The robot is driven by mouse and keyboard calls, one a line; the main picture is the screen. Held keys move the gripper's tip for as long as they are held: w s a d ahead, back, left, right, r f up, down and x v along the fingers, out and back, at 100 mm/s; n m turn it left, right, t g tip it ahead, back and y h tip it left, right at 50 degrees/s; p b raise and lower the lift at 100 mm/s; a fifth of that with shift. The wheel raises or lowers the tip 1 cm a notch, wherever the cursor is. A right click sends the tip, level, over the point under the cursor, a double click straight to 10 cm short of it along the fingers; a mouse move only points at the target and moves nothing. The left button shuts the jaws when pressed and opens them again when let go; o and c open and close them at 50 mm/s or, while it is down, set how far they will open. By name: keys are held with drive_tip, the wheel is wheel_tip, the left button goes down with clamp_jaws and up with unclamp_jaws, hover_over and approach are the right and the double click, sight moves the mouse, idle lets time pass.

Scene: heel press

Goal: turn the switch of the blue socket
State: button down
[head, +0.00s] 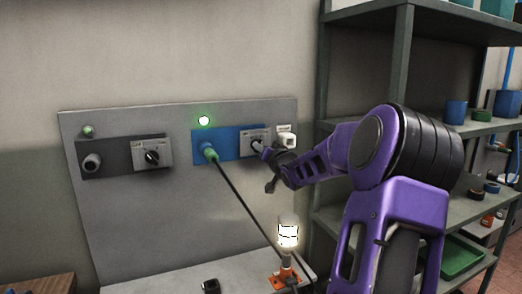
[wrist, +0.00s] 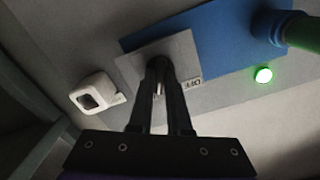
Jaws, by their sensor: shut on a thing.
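The blue socket (head: 228,148) is mounted on the right part of the grey board, with a green plug (head: 209,152) in it. Its light switch plate (head: 247,135) is at its right end; in the wrist view the plate (wrist: 184,52) shows an upside-down "OFF" label. My gripper (wrist: 158,78) reaches the plate from the front, its two fingers shut on the switch knob (wrist: 158,89). The knob is mostly hidden between the fingers, so its turn angle cannot be read. A green indicator (head: 204,121) above the socket is lit, also in the wrist view (wrist: 263,75).
A dark socket (head: 110,158) with its own switch (head: 153,155) is at the left. A black cable runs from the plug to a lit caged lamp (head: 288,232) on the bench. A white box (head: 286,138) sits right of the switch. Shelving (head: 398,60) stands at the right.

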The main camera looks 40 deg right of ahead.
drive_tip(key=shift+n+b, duration=3.05)
drive_tip(key=shift+n, duration=3.05)
drive_tip(key=c, duration=0.9)
unclamp_jaws()
drive_tip(key=shift+o, duration=0.2)
drive_tip(key=shift+s+a, duration=0.1)
